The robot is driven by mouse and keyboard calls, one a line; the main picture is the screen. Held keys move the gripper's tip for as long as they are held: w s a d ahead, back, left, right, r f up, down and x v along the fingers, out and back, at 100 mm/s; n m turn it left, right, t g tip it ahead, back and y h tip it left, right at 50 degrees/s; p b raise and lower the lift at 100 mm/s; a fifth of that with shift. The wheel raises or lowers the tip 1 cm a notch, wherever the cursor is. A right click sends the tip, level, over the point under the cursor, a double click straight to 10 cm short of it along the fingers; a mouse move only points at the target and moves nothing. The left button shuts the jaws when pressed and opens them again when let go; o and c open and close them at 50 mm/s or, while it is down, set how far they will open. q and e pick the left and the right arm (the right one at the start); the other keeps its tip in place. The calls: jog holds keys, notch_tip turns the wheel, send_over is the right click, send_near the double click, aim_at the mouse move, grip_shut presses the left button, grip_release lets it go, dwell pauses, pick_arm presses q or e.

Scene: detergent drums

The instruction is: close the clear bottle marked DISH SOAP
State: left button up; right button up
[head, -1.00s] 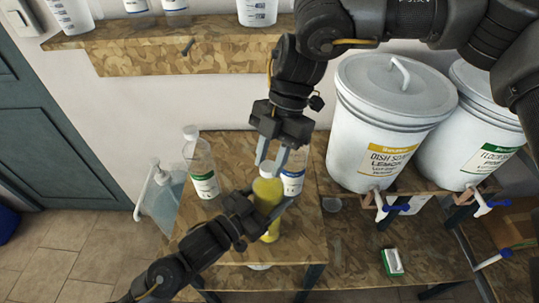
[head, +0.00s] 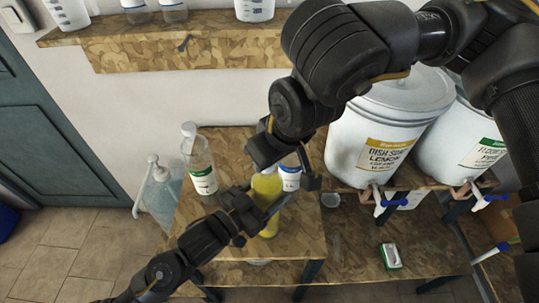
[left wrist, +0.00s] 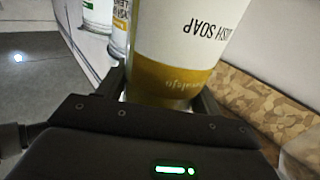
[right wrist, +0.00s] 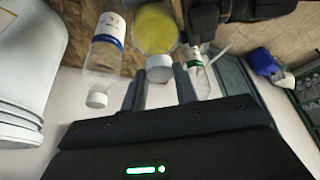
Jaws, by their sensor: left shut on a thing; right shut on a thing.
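The clear bottle of yellow liquid (head: 267,187) stands upright on the small wooden table (head: 250,247). In the left wrist view its label (left wrist: 195,45) reads DISH SOAP. My left gripper (left wrist: 160,88) is shut on the bottle's body from the side. The white cap (right wrist: 159,68) is at the bottle's mouth, between the fingers of my right gripper (right wrist: 160,82), which is shut on it from above. The cap is hidden by my right arm in the head view. How tightly it sits cannot be told.
A clear bottle with a green label (head: 201,175) stands left of the held bottle, and one with a blue label (head: 290,179) stands close behind it to the right. A pump bottle (head: 160,190) is farther left. White drums (head: 372,137) with taps stand on the right.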

jog(key=o, duration=1)
jog(key=shift+r, duration=0.1)
jog(key=shift+r, duration=2.2)
jog(key=shift+c, duration=0.2)
